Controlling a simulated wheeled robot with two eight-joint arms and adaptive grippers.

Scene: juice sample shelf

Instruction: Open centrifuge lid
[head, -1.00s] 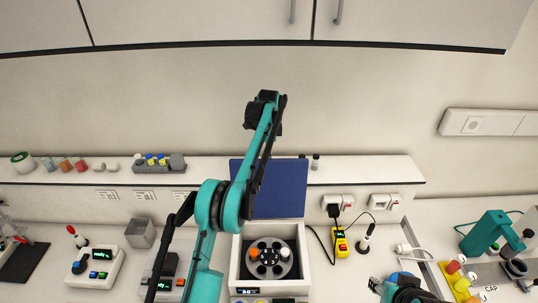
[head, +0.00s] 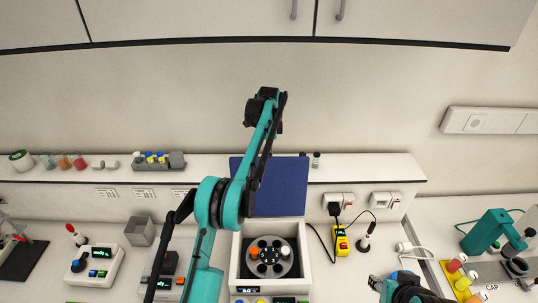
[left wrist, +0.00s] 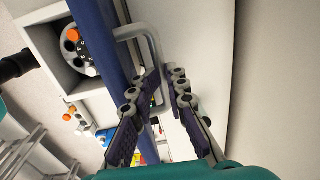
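The white centrifuge (head: 236,268) stands on the bench with its blue lid (head: 283,190) raised upright. Its round rotor (head: 270,268) shows inside, with an orange cap and a white cap in it. In the left wrist view the blue lid (left wrist: 104,52) runs edge-on, with a grey bar handle (left wrist: 133,32) on its outer face. My left gripper (left wrist: 160,85) is open, its two fingers spread near the lower end of the handle. I cannot tell whether they touch it. In the head view my left gripper (head: 265,105) is high above the lid. My right gripper (head: 402,288) is only partly in view at the bottom.
A back shelf (head: 110,172) with jars and a tube rack runs behind the bench. A grey box (head: 140,232) and small devices stand left of the centrifuge. A yellow meter (head: 341,243) stands to its right. Wall cupboards (head: 200,18) hang above.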

